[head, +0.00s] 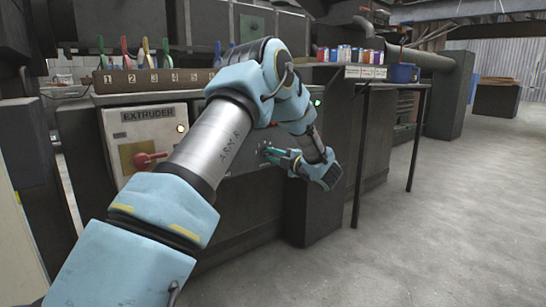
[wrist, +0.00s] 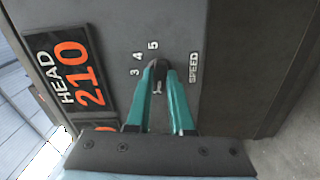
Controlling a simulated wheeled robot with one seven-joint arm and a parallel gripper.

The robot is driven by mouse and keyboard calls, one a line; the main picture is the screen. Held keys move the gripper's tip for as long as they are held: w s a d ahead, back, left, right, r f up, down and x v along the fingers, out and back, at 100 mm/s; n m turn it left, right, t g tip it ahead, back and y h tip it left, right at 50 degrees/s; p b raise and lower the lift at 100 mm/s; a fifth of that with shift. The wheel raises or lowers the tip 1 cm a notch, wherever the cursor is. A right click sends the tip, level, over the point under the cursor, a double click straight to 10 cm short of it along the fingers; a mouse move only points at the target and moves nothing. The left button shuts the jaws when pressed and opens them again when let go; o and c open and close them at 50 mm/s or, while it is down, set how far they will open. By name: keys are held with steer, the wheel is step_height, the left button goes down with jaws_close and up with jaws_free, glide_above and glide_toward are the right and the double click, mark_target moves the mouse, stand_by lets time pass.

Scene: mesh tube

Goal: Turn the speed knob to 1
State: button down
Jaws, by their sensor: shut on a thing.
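The speed knob (wrist: 160,66) is a small dark knob on the grey panel in the wrist view, beside the white word SPEED. My gripper (wrist: 162,70) has its two teal fingers closed on it, and they cover most of it. The numerals 3, 4 and 5 show around the knob's left and upper side. The 1 and 2 marks cannot be read, and I cannot tell which number the knob points to. In the head view my gripper (head: 266,152) reaches the panel from the right, with the knob barely visible.
A display reading HEAD 210 (wrist: 77,68) sits left of the knob.

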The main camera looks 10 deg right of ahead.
steer(key=shift+f, duration=0.1)
steer(key=c, duration=0.8)
jaws_free()
steer(key=p+v, duration=0.2)
steer(key=v, duration=0.8)
steer(key=shift+s+d, duration=0.2)
steer(key=shift+s, duration=0.15)
